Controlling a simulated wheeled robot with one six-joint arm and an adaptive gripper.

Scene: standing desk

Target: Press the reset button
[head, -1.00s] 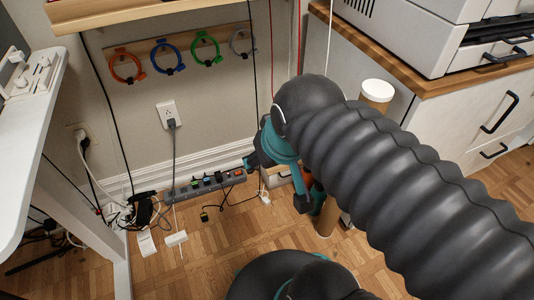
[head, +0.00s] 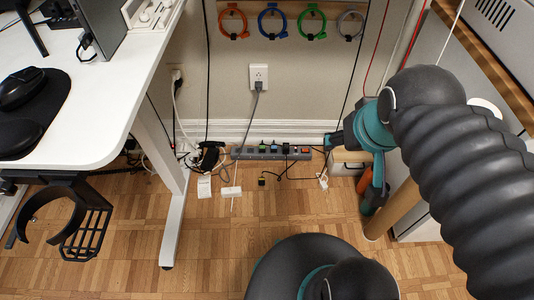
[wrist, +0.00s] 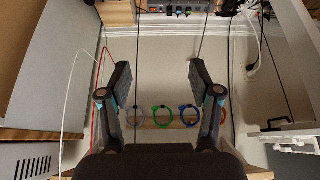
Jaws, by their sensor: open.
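A grey power strip (head: 272,153) lies along the foot of the back wall in the head view, with several plugs and a small red-orange part (head: 303,150) near its right end. I cannot make out which part is the reset button. The strip also shows at the top edge of the wrist view (wrist: 190,11). My gripper (head: 353,158) is to the right of the strip in the head view, apart from it as far as I can see. In the wrist view my gripper (wrist: 160,72) has its fingers wide apart with nothing between them.
A white desk (head: 110,120) with its leg stands at left, a black holder (head: 85,225) under its edge. Loose cables and adapters (head: 205,185) lie near the strip. A cardboard tube (head: 378,222) stands at right. The middle floor is clear.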

